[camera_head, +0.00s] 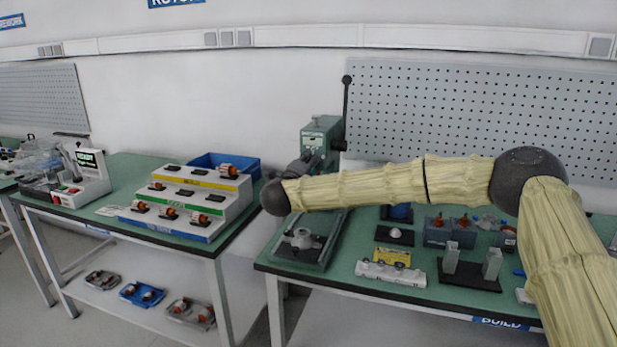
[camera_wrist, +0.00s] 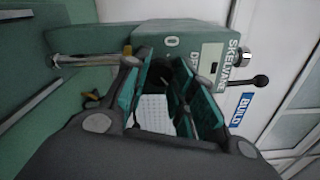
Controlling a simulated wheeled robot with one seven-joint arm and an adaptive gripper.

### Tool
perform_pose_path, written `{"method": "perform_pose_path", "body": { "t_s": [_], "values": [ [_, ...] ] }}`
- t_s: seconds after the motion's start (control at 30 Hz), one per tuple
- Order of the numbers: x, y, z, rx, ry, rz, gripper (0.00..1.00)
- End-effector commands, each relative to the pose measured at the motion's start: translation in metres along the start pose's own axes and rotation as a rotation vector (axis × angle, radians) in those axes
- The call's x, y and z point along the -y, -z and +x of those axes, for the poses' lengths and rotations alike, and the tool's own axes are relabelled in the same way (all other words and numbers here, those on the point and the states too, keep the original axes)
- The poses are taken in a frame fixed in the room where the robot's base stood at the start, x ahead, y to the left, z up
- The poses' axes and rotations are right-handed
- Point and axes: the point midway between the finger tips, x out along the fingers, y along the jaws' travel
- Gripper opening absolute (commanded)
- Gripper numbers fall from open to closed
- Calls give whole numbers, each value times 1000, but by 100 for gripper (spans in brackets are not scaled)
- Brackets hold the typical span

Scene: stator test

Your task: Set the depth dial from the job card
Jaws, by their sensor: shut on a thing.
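In the head view my gripper (camera_head: 297,168) is a dark shape in front of the press.
The press lever with a black knob (camera_head: 346,80) rises beside the head. The build bench (camera_head: 345,268) holds a white fixture (camera_head: 390,272), a black block with two metal posts (camera_head: 470,268) and grey bins (camera_head: 450,232). A stepped rack (camera_head: 190,205) stands on the left bench.

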Motion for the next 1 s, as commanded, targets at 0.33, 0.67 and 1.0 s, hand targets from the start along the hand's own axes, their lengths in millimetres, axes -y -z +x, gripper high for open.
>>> {"method": "perform_pose_path", "body": {
  "t_s": [0.33, 0.67, 1.0],
  "values": [
    [-3, 2, 0, -1, -1, 137, 2],
    [-1, 1, 0, -1, -2, 162, 2],
    [-2, 1, 0, -1, -2, 161, 47]
  ]
}}
